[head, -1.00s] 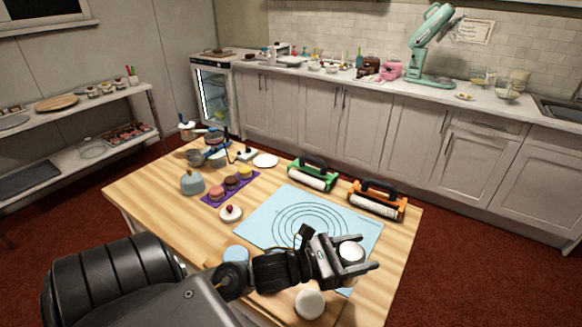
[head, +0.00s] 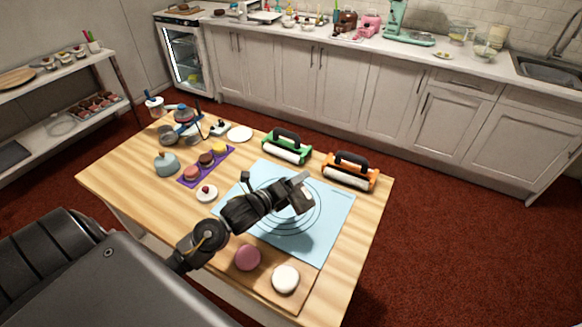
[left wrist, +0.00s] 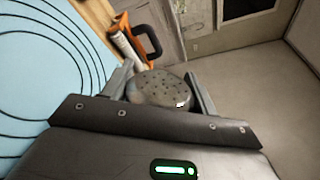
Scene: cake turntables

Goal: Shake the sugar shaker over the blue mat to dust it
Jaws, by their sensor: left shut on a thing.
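The blue mat (head: 335,222), marked with dark rings, lies on the wooden table and also shows at the left of the left wrist view (left wrist: 22,65). My left gripper (head: 298,190) is above the rings. It is shut on the sugar shaker (left wrist: 160,88), whose round grey lid with small holes shows between the fingers in the left wrist view. In the head view the shaker is mostly hidden by the gripper. I cannot tell its exact tilt or whether any sugar is falling. My right gripper is not in view.
Green (head: 287,147) and orange (head: 350,172) roller holders stand behind the mat. A purple mat (head: 187,182) with macarons and a small cake (head: 207,194) lie left. A pink macaron (head: 247,257) and a white round (head: 285,279) are at the front.

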